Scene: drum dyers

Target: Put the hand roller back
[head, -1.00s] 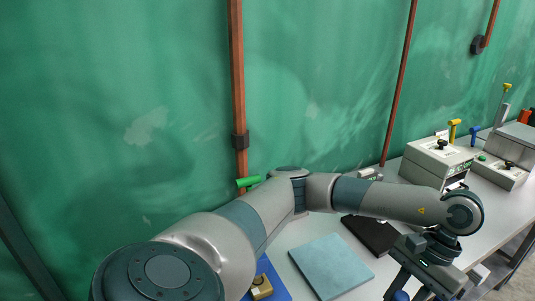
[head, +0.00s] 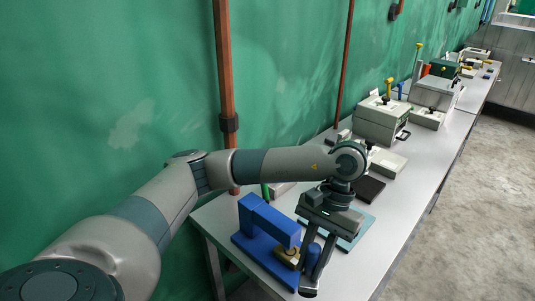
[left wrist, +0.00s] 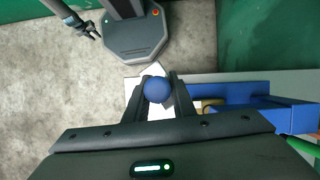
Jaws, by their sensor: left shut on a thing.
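My left gripper (head: 313,262) points down over the near end of the table, shut on a blue-ended thing, likely the hand roller (head: 314,256). In the left wrist view the fingers (left wrist: 157,92) close around its round blue end (left wrist: 157,89); the rest is hidden beneath. Just left of the gripper stands a blue frame (head: 268,218) with an overhanging arm and a brass block (head: 288,257). It also shows in the left wrist view (left wrist: 245,92). My right gripper (left wrist: 90,32) is small at the top left there, apparently open and empty, over the floor.
A pale blue pad (head: 352,240) and a dark slab (head: 369,189) lie behind the gripper. Cream boxes with black knobs (head: 381,122) stand further along. A green handle (head: 265,192) is near the wall. The table's right strip (head: 400,225) is clear.

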